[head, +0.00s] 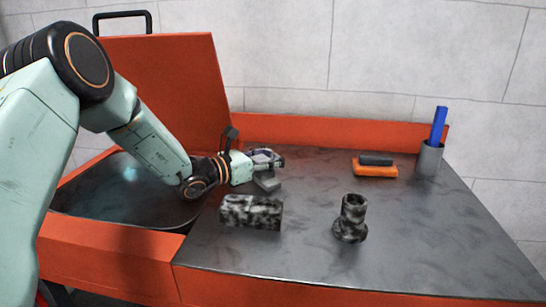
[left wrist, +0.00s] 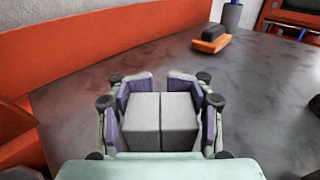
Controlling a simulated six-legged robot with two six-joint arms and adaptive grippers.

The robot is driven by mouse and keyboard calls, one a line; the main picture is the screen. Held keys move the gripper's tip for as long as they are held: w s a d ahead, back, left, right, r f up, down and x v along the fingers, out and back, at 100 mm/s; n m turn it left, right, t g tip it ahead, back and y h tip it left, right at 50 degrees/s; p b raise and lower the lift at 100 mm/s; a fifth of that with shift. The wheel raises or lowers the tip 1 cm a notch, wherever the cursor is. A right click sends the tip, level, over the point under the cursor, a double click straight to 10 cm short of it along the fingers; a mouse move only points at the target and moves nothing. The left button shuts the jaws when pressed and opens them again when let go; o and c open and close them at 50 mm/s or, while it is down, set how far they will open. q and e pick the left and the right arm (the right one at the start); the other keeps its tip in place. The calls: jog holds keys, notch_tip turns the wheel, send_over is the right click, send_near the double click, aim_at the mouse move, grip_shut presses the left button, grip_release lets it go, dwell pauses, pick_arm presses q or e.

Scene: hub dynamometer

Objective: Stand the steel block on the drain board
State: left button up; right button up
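The steel block (head: 250,211), mottled black and white, lies long side down on the dark drain board (head: 420,235), near its left edge. My left gripper (head: 274,169) is behind the block and slightly right of it, apart from it, low over the board. In the left wrist view my left gripper (left wrist: 160,85) has two plain grey faces meeting at a seam between its fingers. I cannot tell whether these are its own pads or a held piece. My right gripper is not in view.
A mottled flanged hub (head: 352,218) stands right of the block. An orange brush (head: 375,169) and a grey cup (head: 429,158) holding a blue-handled tool stand at the back right. An orange basin with a raised lid (head: 165,90) is at left. The board's front right is clear.

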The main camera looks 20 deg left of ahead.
pick_arm(q)
jog(key=shift+o, duration=1.3)
jog(key=shift+d, duration=0.1)
jog(key=o, duration=0.4)
jog(key=shift+r, duration=0.15)
jog(key=shift+s+a+r, duration=0.1)
jog(key=shift+s+a, duration=0.05)
jog(key=shift+a, duration=0.1)
jog(key=p+v, duration=0.3)
jog(key=v, duration=0.7)
jog(key=shift+p, duration=0.3)
jog(key=shift+s+a, duration=0.3)
jog(key=shift+s, duration=0.3)
